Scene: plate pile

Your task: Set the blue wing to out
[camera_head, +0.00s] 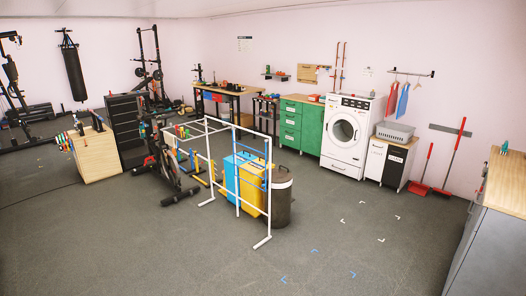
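A white tubular rack (238,205) stands on the grey floor in the middle of the room. A blue wing (252,149), seen as thin blue bars, is at the rack's right part, in line with the white end posts. I cannot tell its exact angle to the frame. Yellow bars (205,183) show at the rack's left part. Blue corner marks (315,251) lie on the floor in front of the rack. White corner marks (362,203) lie to its right. My gripper is not in view.
A blue bin (231,172), a yellow bin (251,188) and a dark round bin (282,204) stand close behind the rack. An exercise bike (165,165) is to its left. A grey cabinet (489,245) is at the right edge. The front floor is clear.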

